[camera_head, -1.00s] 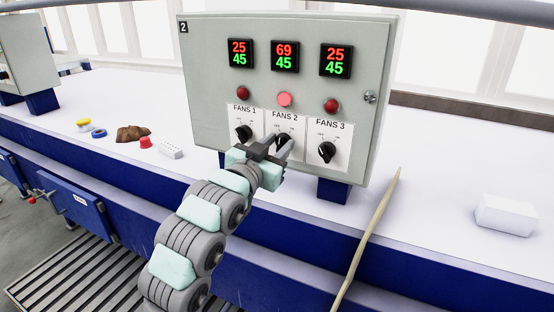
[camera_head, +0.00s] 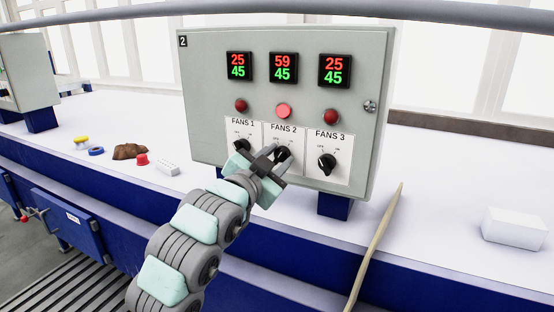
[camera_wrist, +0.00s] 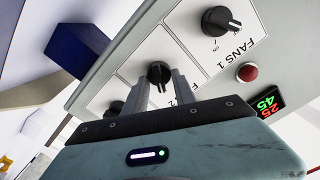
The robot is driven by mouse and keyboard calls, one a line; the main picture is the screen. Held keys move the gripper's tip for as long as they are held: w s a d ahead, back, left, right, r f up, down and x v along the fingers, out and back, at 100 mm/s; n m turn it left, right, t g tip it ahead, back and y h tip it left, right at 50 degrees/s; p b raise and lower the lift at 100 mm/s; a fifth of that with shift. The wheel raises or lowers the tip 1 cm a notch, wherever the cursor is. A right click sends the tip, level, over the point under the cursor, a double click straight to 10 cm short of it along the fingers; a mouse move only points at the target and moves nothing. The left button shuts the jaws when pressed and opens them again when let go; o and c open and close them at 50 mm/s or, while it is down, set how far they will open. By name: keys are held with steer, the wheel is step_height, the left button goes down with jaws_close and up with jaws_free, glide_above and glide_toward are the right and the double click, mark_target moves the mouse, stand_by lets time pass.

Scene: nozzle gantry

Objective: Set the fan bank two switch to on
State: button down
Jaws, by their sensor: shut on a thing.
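The control box (camera_head: 210,90) numbered 2 has three black knobs on white plates. The middle one, the fans 2 switch (camera_head: 283,154), is partly covered by my gripper (camera_head: 277,152). In the wrist view the fans 2 knob (camera_wrist: 159,73) sits between the fingertips of my gripper (camera_wrist: 160,84), which is shut on it. I cannot tell which mark the knob points to. The red lamp above fans 2 (camera_head: 284,110) looks lit, brighter than its neighbours. The display above it (camera_head: 284,67) reads 59 over 45.
The fans 1 knob (camera_head: 242,144) is just left of my gripper and the fans 3 knob (camera_head: 327,162) just right. A pale stick (camera_head: 375,245) leans at the bench edge. A white block (camera_head: 514,229) and several small items lie on the bench.

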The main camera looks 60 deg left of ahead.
steer(key=c, duration=1)
jaws_free()
steer(key=shift+c, duration=0.2)
steer(key=v, duration=1)
steer(key=shift+s+d+b, duration=0.3)
steer(key=shift+b, duration=0.15)
